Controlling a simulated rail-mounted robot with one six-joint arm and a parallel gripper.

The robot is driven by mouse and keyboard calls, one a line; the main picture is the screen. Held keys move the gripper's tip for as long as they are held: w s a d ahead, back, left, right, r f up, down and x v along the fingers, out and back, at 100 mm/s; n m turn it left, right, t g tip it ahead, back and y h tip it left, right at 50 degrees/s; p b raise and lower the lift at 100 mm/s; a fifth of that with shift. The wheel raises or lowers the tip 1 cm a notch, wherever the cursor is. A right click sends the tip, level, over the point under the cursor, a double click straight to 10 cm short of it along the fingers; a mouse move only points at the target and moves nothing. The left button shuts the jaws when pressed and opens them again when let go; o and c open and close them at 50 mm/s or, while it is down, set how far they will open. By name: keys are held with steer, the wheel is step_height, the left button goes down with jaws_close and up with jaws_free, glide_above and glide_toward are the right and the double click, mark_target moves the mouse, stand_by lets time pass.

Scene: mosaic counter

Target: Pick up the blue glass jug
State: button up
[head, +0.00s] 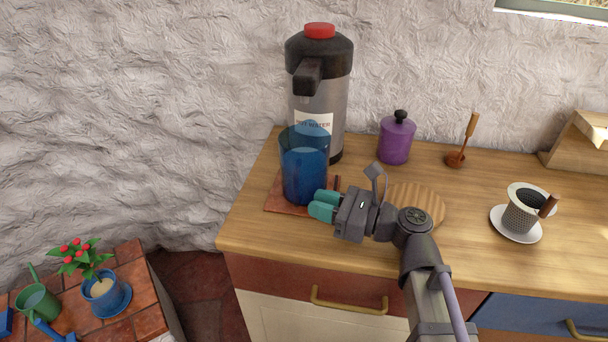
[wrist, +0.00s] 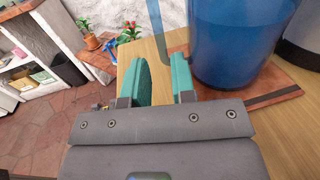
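The blue glass jug (head: 303,168) stands upright on a reddish tile mat (head: 285,208) in front of the hot-water dispenser. In the wrist view the jug (wrist: 238,35) fills the upper right, with a thin translucent blue strip (wrist: 156,25), apparently its handle, to its left. My gripper (head: 325,206) is at the jug's lower right side in the head view. In the wrist view its two teal fingers (wrist: 164,65) are apart with nothing clearly held between them. The strip shows beyond the gap between the fingertips; whether it reaches between them I cannot tell.
The hot-water dispenser (head: 330,95) stands close behind the jug. A purple lidded jar (head: 397,140), a round wooden board (head: 425,200) and a cup on a saucer (head: 516,237) are to the right. The counter's left edge is close to the mat.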

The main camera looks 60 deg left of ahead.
mark_target(296, 205)
steer(key=x, duration=0.5)
steer(key=shift+s+a, duration=0.15)
steer(key=shift+a, duration=0.2)
steer(key=shift+c, duration=0.5)
jaws_close()
stand_by(0.6)
